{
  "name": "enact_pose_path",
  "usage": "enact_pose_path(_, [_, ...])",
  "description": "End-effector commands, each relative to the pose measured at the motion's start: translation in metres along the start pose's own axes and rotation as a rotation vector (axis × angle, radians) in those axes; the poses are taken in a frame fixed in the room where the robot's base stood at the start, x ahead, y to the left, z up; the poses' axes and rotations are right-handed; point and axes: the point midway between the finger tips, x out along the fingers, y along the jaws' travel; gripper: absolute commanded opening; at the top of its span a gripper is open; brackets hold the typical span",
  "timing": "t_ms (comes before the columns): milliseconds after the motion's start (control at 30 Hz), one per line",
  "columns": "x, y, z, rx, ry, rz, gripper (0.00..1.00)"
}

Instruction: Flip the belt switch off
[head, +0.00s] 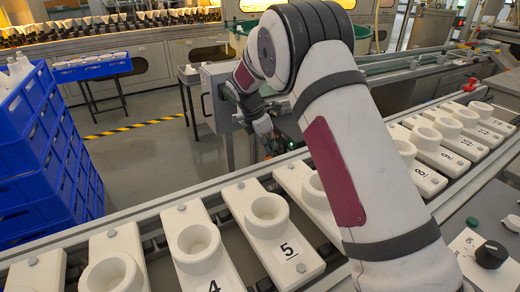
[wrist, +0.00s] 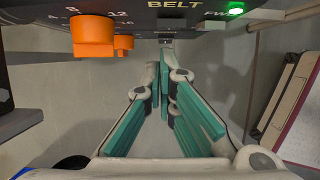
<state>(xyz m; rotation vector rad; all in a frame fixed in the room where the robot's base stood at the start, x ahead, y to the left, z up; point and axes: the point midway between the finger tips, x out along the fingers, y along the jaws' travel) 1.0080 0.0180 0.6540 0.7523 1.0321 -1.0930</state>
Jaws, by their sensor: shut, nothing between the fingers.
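The belt switch (wrist: 166,41) is a small piece at the lower edge of the dark panel in the wrist view, under the yellow word BELT. It is partly hidden, and its position cannot be told. A green lamp (wrist: 236,8) is lit to its right. My gripper (wrist: 164,65) is shut and empty, its teal-padded fingers meeting just below the switch in the picture. I cannot tell whether the tips touch it. In the head view my gripper (head: 272,143) is small and partly hidden, near the grey control box (head: 217,98) beyond the conveyor.
Orange knobs (wrist: 93,36) stick out of the panel left of the switch. In the head view a conveyor with numbered white holders (head: 267,213) runs across the front. Blue crates (head: 40,150) are stacked at left. My arm hides part of the conveyor.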

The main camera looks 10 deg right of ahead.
Motion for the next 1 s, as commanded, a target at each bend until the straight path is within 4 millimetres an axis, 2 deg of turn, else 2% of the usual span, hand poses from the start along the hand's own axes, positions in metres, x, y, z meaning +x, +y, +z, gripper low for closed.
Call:
enact_pose_path(167, [0.003,0.0,0.009,-0.001,0.001,-0.001,0.0])
enact_pose_path(567, [0.002,-0.001,0.011,-0.001,0.001,-0.002,0.0])
enact_pose_path(800, [0.0,-0.001,0.022,-0.001,0.005,-0.004,0.0])
enact_pose_path(1000, [0.003,0.0,0.019,-0.002,0.003,-0.002,0.0])
